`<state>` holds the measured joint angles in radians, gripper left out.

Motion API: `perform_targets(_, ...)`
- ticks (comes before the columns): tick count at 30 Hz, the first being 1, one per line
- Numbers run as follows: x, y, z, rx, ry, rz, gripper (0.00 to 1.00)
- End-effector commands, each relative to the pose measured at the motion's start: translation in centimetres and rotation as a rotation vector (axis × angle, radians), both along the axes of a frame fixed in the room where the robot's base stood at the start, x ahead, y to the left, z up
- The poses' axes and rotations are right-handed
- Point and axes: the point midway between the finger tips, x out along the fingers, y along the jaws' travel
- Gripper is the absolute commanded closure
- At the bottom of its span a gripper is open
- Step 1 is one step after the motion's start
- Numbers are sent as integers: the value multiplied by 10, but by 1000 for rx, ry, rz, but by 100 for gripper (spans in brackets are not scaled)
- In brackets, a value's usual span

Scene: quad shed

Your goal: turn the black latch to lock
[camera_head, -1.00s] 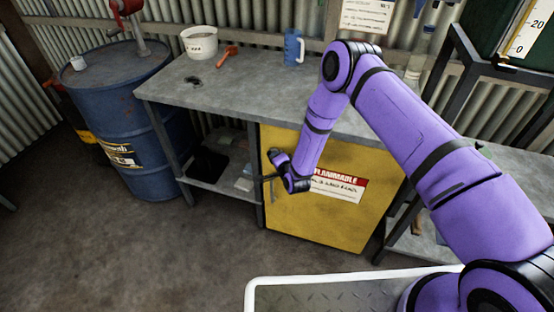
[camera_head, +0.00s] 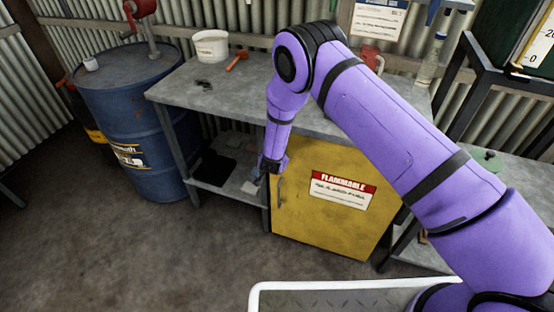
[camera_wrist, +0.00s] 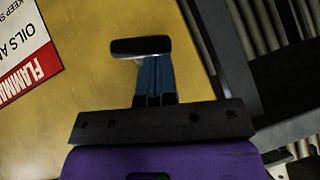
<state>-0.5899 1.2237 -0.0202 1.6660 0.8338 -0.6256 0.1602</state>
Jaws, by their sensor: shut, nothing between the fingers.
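The black latch (camera_wrist: 140,47) is a short, rounded dark bar in the wrist view, in front of the yellow cabinet door (camera_wrist: 90,120). My gripper (camera_wrist: 155,62) is shut and empty, its blue fingers side by side. Their tips end right at the latch's lower edge; I cannot tell whether they touch it. In the head view my gripper (camera_head: 264,176) is at the upper left of the yellow cabinet (camera_head: 325,225). A dark upright handle (camera_head: 281,190) shows just right of it; I cannot tell whether this is the same piece. My wrist hides part of the door's edge.
A workbench (camera_head: 215,98) stands above the cabinet, with a white tub (camera_head: 211,46) and an orange tool (camera_head: 237,61) on top. An open lower shelf (camera_head: 228,190) is left of the cabinet. A blue drum (camera_head: 140,120) stands farther left.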

Motion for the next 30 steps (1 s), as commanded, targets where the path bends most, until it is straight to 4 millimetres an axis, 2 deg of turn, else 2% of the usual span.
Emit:
perform_targets(4,1,2,-1,-70,23,-1,100)
perform_targets(30,3,7,-5,-63,23,-1,100)
